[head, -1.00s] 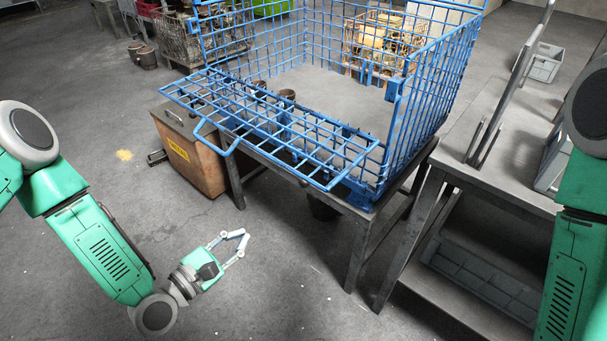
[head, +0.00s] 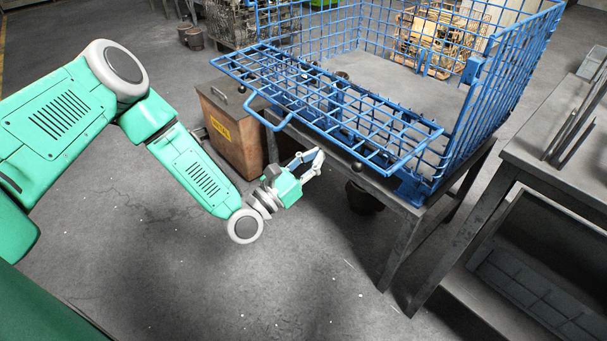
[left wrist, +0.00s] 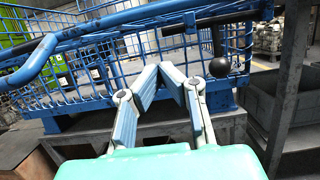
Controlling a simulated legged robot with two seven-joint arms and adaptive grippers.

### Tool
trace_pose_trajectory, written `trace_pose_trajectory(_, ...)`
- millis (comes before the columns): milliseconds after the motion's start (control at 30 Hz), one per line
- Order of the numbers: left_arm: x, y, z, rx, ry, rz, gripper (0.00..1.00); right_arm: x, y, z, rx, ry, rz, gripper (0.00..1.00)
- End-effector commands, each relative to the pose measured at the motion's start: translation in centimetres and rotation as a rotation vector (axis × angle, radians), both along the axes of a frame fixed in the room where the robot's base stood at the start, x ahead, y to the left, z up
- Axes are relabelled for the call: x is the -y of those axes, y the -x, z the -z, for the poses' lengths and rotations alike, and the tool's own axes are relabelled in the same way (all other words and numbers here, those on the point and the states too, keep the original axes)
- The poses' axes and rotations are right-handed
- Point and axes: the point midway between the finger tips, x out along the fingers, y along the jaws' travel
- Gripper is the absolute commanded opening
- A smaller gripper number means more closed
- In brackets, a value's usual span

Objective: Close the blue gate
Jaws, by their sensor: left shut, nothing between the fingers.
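The blue gate (head: 330,103) is a wire-mesh panel at the front of the blue wire cage (head: 500,95). It is folded down and sticks out nearly level over the front edge of the table. A loop handle (head: 262,117) stands out from its outer edge. In the left wrist view the gate (left wrist: 110,24) crosses the top, with a bent blue bar (left wrist: 38,62) at left. My left gripper (head: 316,160) is below and in front of the gate, apart from it. Its fingers (left wrist: 170,75) are shut and empty. My right gripper is out of view.
The cage stands on a dark metal table (head: 405,235). A brown box (head: 235,135) with a yellow label stands left of it. A workbench (head: 550,150) is at right. The floor at front is clear.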

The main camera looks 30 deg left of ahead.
Motion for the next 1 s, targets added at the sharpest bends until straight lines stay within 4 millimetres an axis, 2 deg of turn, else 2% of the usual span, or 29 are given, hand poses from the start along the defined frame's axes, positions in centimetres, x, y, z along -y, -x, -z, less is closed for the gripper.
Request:
trace_pose_trajectory(33, -0.1, 0.1, -1.1, 0.001, 0.001, -0.001, 0.0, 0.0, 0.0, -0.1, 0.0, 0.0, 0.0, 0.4)
trace_pose_trajectory(100, 0.0, 0.1, -2.0, 0.0, 0.0, -0.001, 0.0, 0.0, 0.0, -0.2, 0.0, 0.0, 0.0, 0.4)
trace_pose_trajectory(233, 0.2, 0.2, -3.0, -0.001, -0.004, 0.0, 0.0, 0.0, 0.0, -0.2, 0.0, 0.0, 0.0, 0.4)
trace_pose_trajectory(667, 0.0, 0.3, -3.2, -0.002, -0.002, 0.0, 0.0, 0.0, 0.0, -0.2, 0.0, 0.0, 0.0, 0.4)
trace_pose_trajectory(1000, 1.1, 0.4, -4.6, -0.048, -0.021, 0.0, 0.0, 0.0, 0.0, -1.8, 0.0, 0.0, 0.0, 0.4)
